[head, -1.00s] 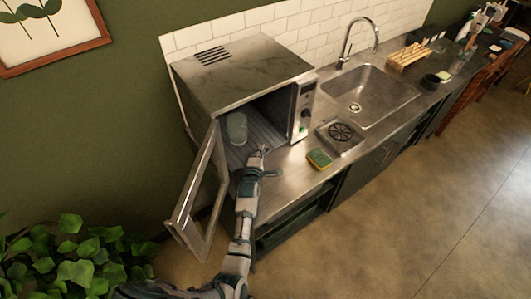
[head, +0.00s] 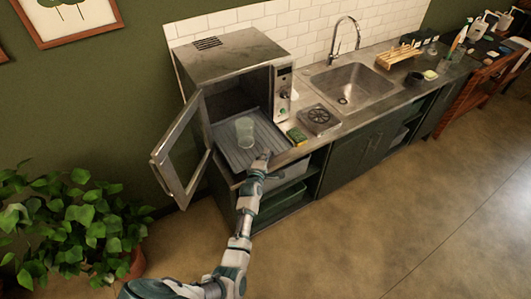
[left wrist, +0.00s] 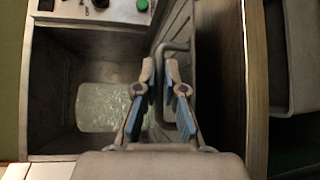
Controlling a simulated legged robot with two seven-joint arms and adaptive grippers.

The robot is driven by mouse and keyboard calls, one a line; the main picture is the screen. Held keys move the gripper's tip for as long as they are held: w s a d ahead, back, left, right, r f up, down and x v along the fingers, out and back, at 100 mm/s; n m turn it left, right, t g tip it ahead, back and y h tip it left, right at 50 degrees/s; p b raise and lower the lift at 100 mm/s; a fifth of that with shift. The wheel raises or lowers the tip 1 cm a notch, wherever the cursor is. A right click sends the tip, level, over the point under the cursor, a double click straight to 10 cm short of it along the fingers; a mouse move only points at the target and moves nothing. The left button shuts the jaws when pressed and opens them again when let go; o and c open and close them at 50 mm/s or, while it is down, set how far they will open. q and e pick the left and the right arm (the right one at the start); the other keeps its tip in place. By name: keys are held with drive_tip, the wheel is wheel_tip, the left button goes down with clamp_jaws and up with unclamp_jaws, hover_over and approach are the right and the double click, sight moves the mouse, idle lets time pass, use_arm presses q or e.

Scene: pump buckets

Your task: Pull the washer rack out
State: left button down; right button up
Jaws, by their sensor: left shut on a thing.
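The washer (head: 228,60) is a metal box with its glass door (head: 184,150) swung open to the left. Its grey ribbed rack (head: 226,158) extends out of the opening toward me. A clear cup (head: 245,130) stands upright on the rack; a clear vessel also shows in the left wrist view (left wrist: 103,105). My left gripper (head: 263,157) is shut at the rack's front right edge. In the left wrist view, its fingers (left wrist: 161,66) close around the rack's rim or handle (left wrist: 176,46); the exact contact is partly hidden. My right gripper is not in view.
The sink (head: 352,86) is beyond. A leafy plant (head: 75,220) stands at left. The floor (head: 400,220) in front is clear.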

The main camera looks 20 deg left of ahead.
use_arm(q)
drive_tip(key=shift+s+d+f, duration=0.1)
drive_tip(key=shift+s+f, duration=0.25)
drive_tip(key=shift+s+d+r, duration=0.1)
drive_tip(key=shift+s+d, duration=0.05)
drive_tip(key=shift+d, duration=0.25)
drive_tip(key=shift+a, duration=0.1)
drive_tip(key=c, duration=1.6)
unclamp_jaws()
drive_tip(key=shift+a, duration=0.1)
drive_tip(key=shift+o, duration=0.3)
drive_tip(key=shift+a, duration=0.25)
drive_tip(key=s+d+r, duration=0.1)
drive_tip(key=s, duration=1)
drive_tip(key=shift+s+d+r, duration=0.15)
drive_tip(key=shift+r, duration=0.2)
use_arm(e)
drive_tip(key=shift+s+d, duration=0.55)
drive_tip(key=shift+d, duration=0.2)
